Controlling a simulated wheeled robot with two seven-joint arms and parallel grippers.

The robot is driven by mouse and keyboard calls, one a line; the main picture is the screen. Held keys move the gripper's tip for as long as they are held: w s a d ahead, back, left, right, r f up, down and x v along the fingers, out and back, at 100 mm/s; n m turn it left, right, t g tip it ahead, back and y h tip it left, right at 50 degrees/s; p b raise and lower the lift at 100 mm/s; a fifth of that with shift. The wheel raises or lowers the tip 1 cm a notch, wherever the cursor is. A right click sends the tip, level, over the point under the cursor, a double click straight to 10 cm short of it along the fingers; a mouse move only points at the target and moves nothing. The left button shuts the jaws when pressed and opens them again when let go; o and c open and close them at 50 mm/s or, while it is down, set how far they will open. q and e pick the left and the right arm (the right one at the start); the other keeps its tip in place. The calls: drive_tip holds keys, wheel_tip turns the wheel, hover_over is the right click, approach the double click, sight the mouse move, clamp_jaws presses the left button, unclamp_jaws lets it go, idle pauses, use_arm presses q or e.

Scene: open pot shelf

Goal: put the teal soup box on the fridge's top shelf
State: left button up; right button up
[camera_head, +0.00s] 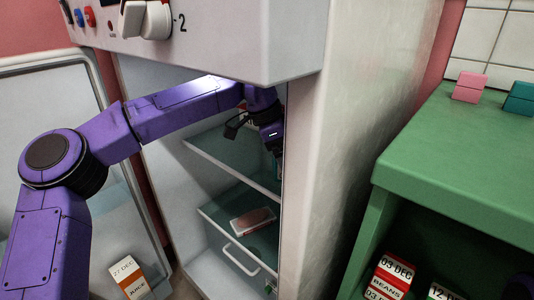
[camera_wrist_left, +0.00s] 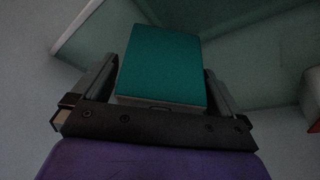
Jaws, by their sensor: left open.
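The teal soup box (camera_wrist_left: 162,65) fills the space between the fingers of my left gripper in the left wrist view. My left gripper (camera_head: 272,142) is inside the open fridge, near its right wall, above the upper glass shelf (camera_head: 225,158). The fingers (camera_wrist_left: 160,90) stand open on either side of the box. A thin teal strip (camera_head: 278,168) shows below the gripper in the head view; most of the box is hidden there. I cannot tell whether the box touches the shelf. My right gripper is not in view.
A packaged item (camera_head: 252,221) lies on the lower shelf. The open fridge door (camera_head: 45,95) is at left, with a juice carton (camera_head: 128,277) low down. A white control panel (camera_head: 225,45) overhangs the opening. A green cabinet (camera_head: 460,160) stands right, with pink and teal blocks on top.

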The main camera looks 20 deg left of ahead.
use_arm(q)
drive_tip(key=p+v, duration=0.1)
drive_tip(key=v, duration=0.2)
drive_tip(key=shift+w+d, duration=0.1)
drive_tip(key=s+a+p, duration=0.1)
drive_tip(key=s+a, duration=0.4)
drive_tip(key=a, duration=0.6)
drive_tip(key=shift+f+p, duration=0.3)
drive_tip(key=shift+p, duration=0.1)
drive_tip(key=shift+s, duration=0.1)
